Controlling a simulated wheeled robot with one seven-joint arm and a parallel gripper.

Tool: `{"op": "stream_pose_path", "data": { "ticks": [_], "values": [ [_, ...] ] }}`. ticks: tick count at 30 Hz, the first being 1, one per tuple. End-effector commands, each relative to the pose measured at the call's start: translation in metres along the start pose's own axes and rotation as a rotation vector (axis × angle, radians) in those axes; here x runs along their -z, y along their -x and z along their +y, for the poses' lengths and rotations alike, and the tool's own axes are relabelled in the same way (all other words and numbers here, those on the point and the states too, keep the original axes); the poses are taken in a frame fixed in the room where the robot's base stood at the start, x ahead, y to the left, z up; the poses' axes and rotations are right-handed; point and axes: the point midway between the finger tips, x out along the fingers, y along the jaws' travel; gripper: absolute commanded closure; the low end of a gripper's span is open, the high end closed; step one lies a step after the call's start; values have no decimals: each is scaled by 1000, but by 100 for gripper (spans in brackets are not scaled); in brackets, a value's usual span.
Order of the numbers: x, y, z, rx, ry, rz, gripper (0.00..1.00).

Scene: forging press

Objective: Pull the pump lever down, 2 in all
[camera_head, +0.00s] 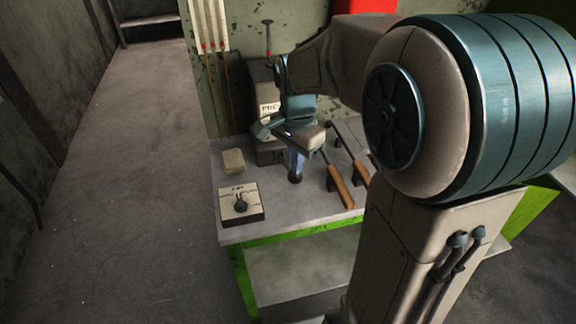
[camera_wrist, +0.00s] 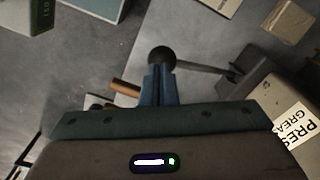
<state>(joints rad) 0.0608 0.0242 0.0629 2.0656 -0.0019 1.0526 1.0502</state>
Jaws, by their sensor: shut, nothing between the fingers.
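The pump is a grey box (camera_head: 268,112) with a white label at the back of the bench; in the wrist view its labelled body (camera_wrist: 285,95) is at the right. Its lever is a thin dark rod (camera_wrist: 200,68) that runs out from the pump to a round black knob (camera_wrist: 162,59). In the head view the knob (camera_head: 295,178) shows just below my fingertips, low over the bench. My gripper (camera_head: 296,166) points down, shut and empty. In the wrist view its blue fingertips (camera_wrist: 160,72) are right at the knob; I cannot tell whether they touch. My wrist hides most of the rod in the head view.
A switch box (camera_head: 241,204) with a black knob sits at the bench's front left corner, with a tan block (camera_head: 233,161) behind it. Tools with wooden handles (camera_head: 340,188) lie right of my gripper. The bench top (camera_head: 300,207) is clear in front.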

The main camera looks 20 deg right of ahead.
Motion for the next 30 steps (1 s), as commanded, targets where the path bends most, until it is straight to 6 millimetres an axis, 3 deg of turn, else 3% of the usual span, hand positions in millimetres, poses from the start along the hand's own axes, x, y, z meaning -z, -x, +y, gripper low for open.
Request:
{"op": "stream_pose_path", "data": {
  "ticks": [21,30],
  "values": [
    [-7,-68,12,0,0,0,100],
    [-7,-69,13,1,0,0,100]
  ]
}}
